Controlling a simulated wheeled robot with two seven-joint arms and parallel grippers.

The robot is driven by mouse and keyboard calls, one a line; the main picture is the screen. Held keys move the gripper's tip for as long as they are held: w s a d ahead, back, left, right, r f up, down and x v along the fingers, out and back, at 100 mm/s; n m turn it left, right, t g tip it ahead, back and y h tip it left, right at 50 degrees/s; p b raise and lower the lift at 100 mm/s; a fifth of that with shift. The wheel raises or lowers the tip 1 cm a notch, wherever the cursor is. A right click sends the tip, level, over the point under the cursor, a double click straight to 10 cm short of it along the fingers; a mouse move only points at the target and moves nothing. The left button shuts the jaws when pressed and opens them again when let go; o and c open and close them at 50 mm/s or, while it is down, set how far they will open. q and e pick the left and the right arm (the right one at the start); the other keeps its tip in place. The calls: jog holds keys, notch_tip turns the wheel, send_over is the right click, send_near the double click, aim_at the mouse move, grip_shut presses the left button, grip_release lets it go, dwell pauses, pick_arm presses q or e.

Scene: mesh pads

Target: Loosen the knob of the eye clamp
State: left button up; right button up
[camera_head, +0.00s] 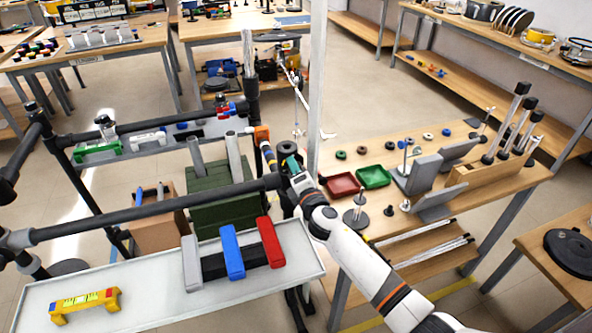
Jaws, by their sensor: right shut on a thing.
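My right arm, white with dark bands, comes in from the lower right. Its gripper (269,154) is at the black pipe frame, beside the dark upright post. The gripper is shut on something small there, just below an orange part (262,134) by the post. This orange part looks like the eye clamp, but it is too small to be sure. The knob is hidden at the fingers, and I cannot tell how far it is turned. My left gripper is not in view.
A black horizontal pipe (150,208) runs close by on the left, above a white tray (160,320) with grey, blue and red blocks and a yellow level (85,304). Right of my arm, a wooden table holds red (343,186) and green (373,177) trays. A pale upright post (317,80) stands close behind.

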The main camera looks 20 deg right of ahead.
jog(key=o, duration=1)
jog(key=s, duration=1.2)
jog(key=shift+d+b, duration=0.2)
jog(key=shift+b, duration=0.2)
